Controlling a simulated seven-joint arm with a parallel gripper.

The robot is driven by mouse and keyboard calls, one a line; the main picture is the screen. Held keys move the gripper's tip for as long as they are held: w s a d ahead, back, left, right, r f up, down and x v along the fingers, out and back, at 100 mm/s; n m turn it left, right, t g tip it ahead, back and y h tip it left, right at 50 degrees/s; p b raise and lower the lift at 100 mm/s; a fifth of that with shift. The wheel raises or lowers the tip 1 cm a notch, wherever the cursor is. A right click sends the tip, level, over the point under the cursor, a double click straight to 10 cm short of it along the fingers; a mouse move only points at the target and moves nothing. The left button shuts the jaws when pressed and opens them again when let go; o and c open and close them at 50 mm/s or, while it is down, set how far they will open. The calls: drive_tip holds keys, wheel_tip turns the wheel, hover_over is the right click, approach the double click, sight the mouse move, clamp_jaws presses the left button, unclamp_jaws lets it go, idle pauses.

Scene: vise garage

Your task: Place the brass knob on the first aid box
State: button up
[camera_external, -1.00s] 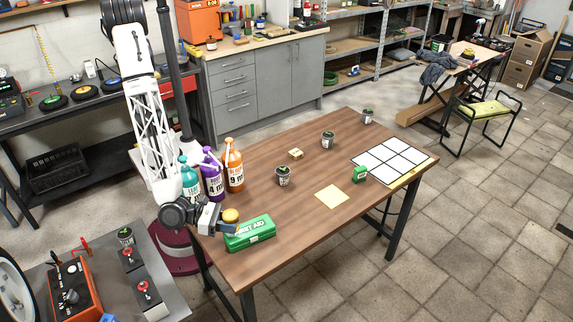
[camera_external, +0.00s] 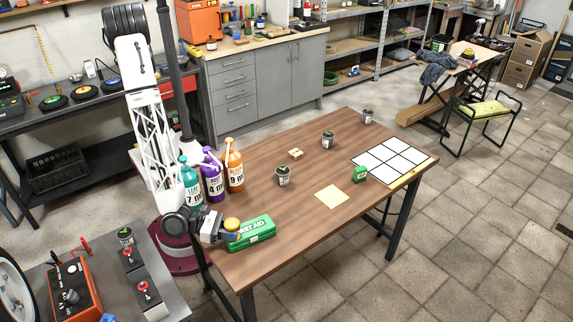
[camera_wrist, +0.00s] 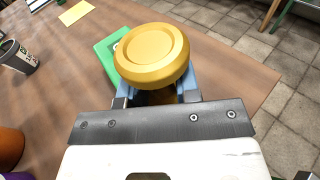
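The brass knob (camera_wrist: 152,53) is round and yellow and sits between my gripper's blue fingers in the wrist view. It also shows in the external view (camera_external: 232,224). My gripper (camera_external: 230,234) is shut on the knob, low at the left end of the table. The green first aid box (camera_external: 252,233) lies on the table just right of my gripper. In the wrist view part of the box (camera_wrist: 106,60) shows behind the knob. The knob is at the box's left end; I cannot tell whether it touches the box.
Three pump bottles, teal (camera_external: 191,183), purple (camera_external: 212,175) and orange (camera_external: 234,166), stand close behind my gripper. Small pots, including one pot (camera_external: 283,176), a yellow sheet (camera_external: 332,196) and a white grid (camera_external: 391,160) are farther right. The table's (camera_external: 300,235) front middle is clear.

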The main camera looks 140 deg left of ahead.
drive_tip(key=o, duration=0.5)
drive_tip(key=shift+r, duration=0.15)
drive_tip(key=v, duration=1.2)
idle(0.7)
